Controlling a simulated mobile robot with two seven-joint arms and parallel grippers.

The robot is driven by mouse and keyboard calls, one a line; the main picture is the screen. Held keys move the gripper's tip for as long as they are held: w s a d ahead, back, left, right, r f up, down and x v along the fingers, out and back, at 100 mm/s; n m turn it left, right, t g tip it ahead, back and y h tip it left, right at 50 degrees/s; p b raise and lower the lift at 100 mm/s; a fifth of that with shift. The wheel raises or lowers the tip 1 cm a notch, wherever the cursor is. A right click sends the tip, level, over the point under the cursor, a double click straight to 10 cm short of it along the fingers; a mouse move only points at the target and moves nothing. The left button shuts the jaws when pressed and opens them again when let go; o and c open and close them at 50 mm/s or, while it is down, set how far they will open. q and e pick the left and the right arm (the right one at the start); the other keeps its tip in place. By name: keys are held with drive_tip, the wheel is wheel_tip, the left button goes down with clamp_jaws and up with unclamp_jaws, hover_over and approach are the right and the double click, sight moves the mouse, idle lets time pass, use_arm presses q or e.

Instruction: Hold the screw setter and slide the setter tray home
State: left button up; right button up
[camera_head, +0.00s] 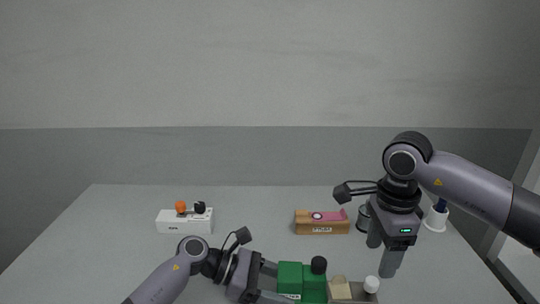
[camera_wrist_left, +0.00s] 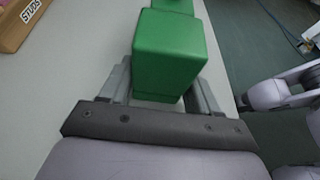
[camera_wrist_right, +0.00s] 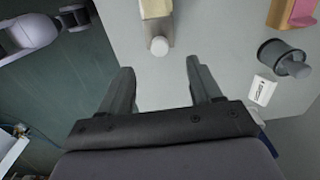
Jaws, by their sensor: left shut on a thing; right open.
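The screw setter is a green block (camera_head: 290,277) with a black knob (camera_head: 319,265), at the front of the table. My left gripper (camera_head: 272,282) is shut on the green body, which also fills the space between the fingers in the left wrist view (camera_wrist_left: 168,55). The setter tray (camera_head: 340,291) sticks out to the right of the body, with a cream block and a white knob (camera_head: 371,284) at its outer end. My right gripper (camera_head: 383,254) is open and empty, pointing down near the knob. In the right wrist view the knob (camera_wrist_right: 159,46) lies just beyond the open fingertips.
A wooden box (camera_head: 321,226) with a pink piece stands behind the setter. A dark cylinder (camera_head: 363,217) is close behind my right gripper. The middle-left table is clear.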

sight(371, 280)
drive_tip(key=shift+f, duration=3.85)
drive_tip(key=c, duration=1)
drive_tip(key=shift+a, duration=0.15)
